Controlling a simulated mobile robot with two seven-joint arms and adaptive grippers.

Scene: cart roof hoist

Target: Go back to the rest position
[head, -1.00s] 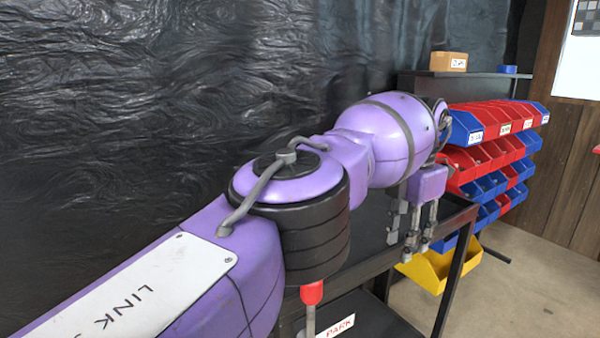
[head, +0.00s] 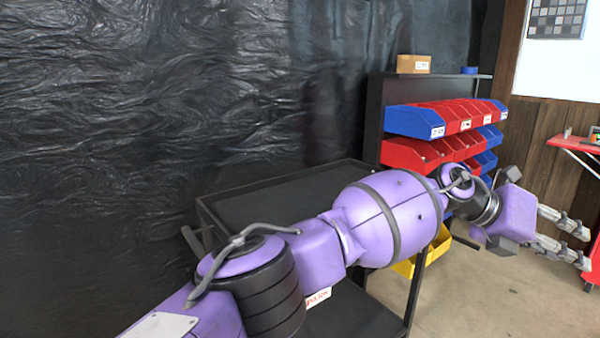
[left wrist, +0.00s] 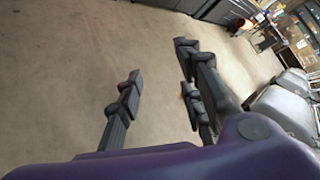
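My left gripper (head: 583,247) is at the right side of the head view, past the cart and over the open floor. Its fingers point right and stand apart. In the left wrist view the gripper (left wrist: 158,72) also shows spread fingers, with only floor between them. My purple left arm stretches across the front of the black cart (head: 262,205) and hides part of it. The cart's top is bare where it shows. A label (head: 317,298), partly covered by my arm, is on the lower part of the cart. My right gripper is in neither view.
A rack of red and blue bins (head: 437,122) stands behind the cart, with a cardboard box (head: 413,64) on top. A yellow bin (head: 404,268) sits low behind my arm. A red table (head: 575,145) is at the far right. The floor (head: 500,300) is clear.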

